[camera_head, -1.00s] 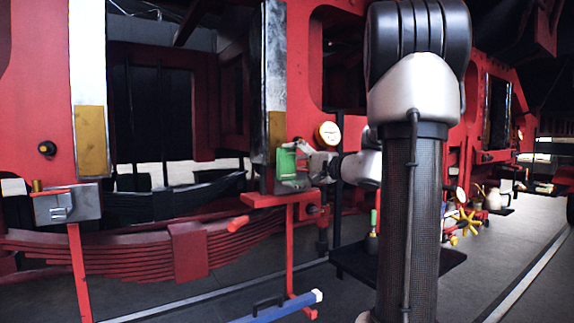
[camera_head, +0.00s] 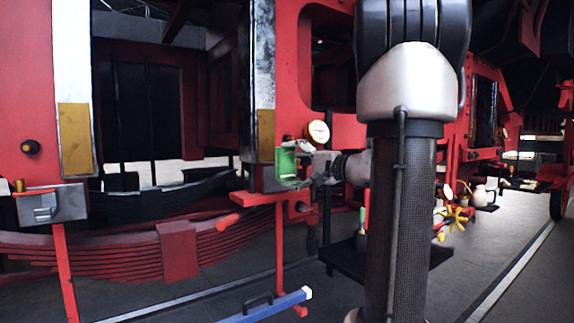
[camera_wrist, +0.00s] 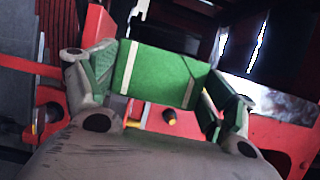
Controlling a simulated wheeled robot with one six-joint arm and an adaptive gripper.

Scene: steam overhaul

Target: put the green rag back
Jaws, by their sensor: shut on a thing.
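The green rag (camera_wrist: 155,75) is a folded piece with pale stripes. It lies between the two fingers of my gripper (camera_wrist: 158,92), which is shut on it. In the head view the rag (camera_head: 287,160) is held at the end of my gripper (camera_head: 305,168), above the right part of a small red stand's top (camera_head: 262,198). I cannot tell whether the rag touches the stand. My arm column hides part of the scene to the right.
A grey box (camera_head: 50,204) on a red post stands at the left. A blue beam (camera_head: 270,306) with a handle lies low in front. A dark tray (camera_head: 345,258) with tools is partly behind my column. A round gauge (camera_head: 318,132) is above my gripper. Open floor lies at right.

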